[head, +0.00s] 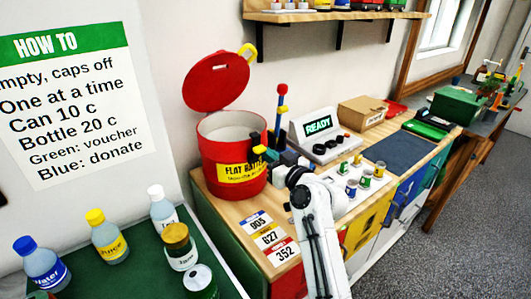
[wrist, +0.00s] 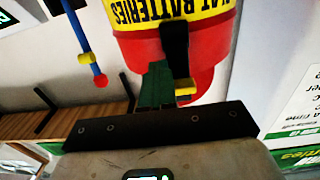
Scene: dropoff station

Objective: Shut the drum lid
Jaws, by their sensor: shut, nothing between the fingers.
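The red drum (head: 222,168) stands on the left end of the wooden counter, with a yellow battery label on its front. Its round red lid (head: 218,82) is raised, tilted up and back against the wall side, with a yellow handle (head: 247,52) at its upper right. The drum's top is open. My gripper (head: 262,156) is shut and empty, at the drum's right front side below the rim, well below the lid. In the wrist view, the drum (wrist: 190,42) appears inverted just ahead of my gripper (wrist: 158,72); I cannot tell whether they touch.
A blue post with a red ball top (head: 282,100) stands right of the drum, near my gripper. A READY display box (head: 318,128), small cans (head: 352,187) and a cardboard box (head: 362,111) are farther right. Bottles (head: 108,235) stand on the green table at lower left. A shelf (head: 335,15) hangs above.

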